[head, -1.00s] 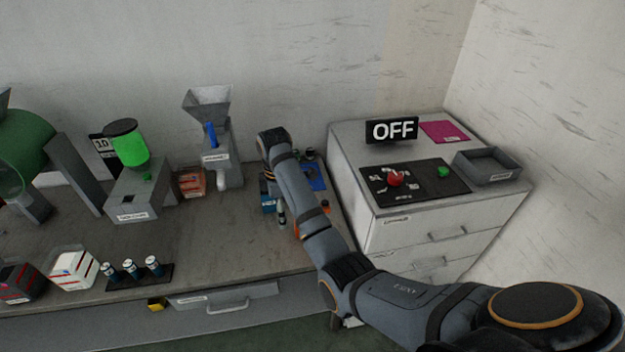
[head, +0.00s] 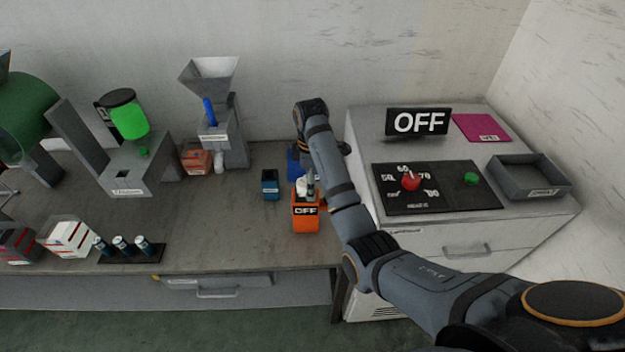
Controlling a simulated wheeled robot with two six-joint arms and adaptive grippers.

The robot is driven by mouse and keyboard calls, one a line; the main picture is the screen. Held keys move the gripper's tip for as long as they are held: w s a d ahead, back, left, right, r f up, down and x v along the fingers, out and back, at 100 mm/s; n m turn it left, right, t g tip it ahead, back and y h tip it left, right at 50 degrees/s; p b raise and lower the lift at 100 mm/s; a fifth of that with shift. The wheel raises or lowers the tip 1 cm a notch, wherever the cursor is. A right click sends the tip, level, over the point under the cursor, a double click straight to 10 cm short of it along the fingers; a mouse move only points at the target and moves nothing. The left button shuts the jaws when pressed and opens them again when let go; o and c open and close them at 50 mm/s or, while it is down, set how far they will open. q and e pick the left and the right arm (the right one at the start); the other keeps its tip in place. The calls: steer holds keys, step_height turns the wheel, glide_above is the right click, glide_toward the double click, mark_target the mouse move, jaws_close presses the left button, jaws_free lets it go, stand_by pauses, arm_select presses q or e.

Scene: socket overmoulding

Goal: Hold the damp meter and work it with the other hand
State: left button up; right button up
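An orange device with a small black OFF display (head: 305,222) stands on the table near its right end; it looks like the damp meter. It has a pale top. My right arm comes in from the right and reaches over the table just behind and beside it. My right gripper (head: 310,186) points down at the top of the device, small and partly hidden by the arm. I cannot tell whether it touches the device or how far its fingers are apart. My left gripper is not in view.
A small blue container (head: 270,184) stands left of the device. A grey hopper machine (head: 222,135) and an orange box (head: 195,158) stand behind. A rack of vials (head: 130,253) lies front left. The right cabinet bears a control panel (head: 438,187), an OFF sign (head: 418,122) and a grey tray (head: 528,178).

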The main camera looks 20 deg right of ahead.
mark_target(313, 209)
steer(key=f+b, duration=0.1)
steer(key=f, duration=0.1)
steer(key=f+b, duration=0.3)
steer(key=f, duration=0.1)
steer(key=shift+w+d+f+b, duration=0.15)
steer(key=shift+d+f+b, duration=0.1)
steer(key=shift+f+b, duration=0.1)
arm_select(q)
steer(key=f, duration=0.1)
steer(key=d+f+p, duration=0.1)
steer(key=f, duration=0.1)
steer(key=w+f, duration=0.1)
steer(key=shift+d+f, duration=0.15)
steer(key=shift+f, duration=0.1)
arm_select(e)
steer(key=shift+f, duration=0.8)
steer(key=c, duration=1.4)
steer(key=o, duration=0.6)
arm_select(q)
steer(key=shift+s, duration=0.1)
arm_select(e)
steer(key=c, duration=0.4)
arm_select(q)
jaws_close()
